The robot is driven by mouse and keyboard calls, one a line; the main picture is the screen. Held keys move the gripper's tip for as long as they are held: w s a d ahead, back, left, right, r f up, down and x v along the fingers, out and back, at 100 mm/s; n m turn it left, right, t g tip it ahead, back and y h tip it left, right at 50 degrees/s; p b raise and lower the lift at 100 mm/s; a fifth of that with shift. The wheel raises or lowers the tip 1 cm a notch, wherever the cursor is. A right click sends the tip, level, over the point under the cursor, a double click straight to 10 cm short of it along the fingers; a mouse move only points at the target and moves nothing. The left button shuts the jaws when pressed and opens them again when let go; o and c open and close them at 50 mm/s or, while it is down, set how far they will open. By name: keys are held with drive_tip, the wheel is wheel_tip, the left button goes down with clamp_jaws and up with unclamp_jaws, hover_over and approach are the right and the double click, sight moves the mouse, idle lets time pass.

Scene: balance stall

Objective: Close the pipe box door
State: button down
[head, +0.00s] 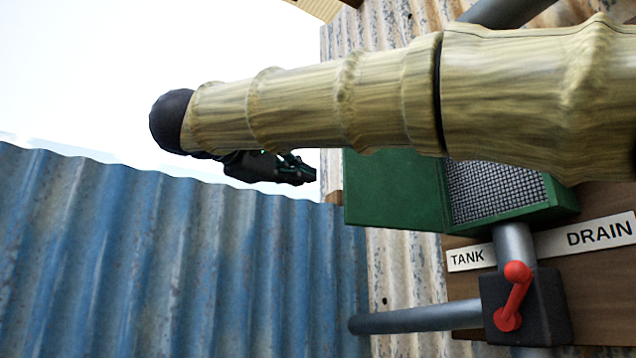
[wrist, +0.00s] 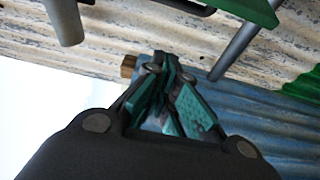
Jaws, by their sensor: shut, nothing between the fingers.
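The pipe box (head: 560,203) is green, with a grey mesh inside it, and is mounted on the wall. Its green door (head: 393,195) stands open, swung out to the left, and my arm hides the upper parts of both. My gripper (head: 305,172) is shut and empty just left of the door's free edge, with a small gap in the head view. The wrist view shows my closed fingers (wrist: 172,92) in the middle. Green parts show at its top and right edge, but I cannot tell for certain which is the door.
A red-handled valve (head: 514,295) and grey pipes (head: 420,318) sit below the box, beside TANK and DRAIN labels (head: 600,233). A blue corrugated fence (head: 180,260) fills the lower left. Open sky lies above it.

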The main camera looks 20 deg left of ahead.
drive_tip(key=p+x, duration=0.4)
drive_tip(key=x, duration=0.6)
drive_tip(key=s+d+p, duration=0.1)
drive_tip(key=s+d, duration=0.1)
drive_tip(key=d, duration=0.1)
drive_tip(key=shift+s+f, duration=0.1)
drive_tip(key=shift+s, duration=0.3)
drive_tip(key=shift+s, duration=0.1)
drive_tip(key=shift+d, duration=0.1)
drive_tip(key=shift+f, duration=0.1)
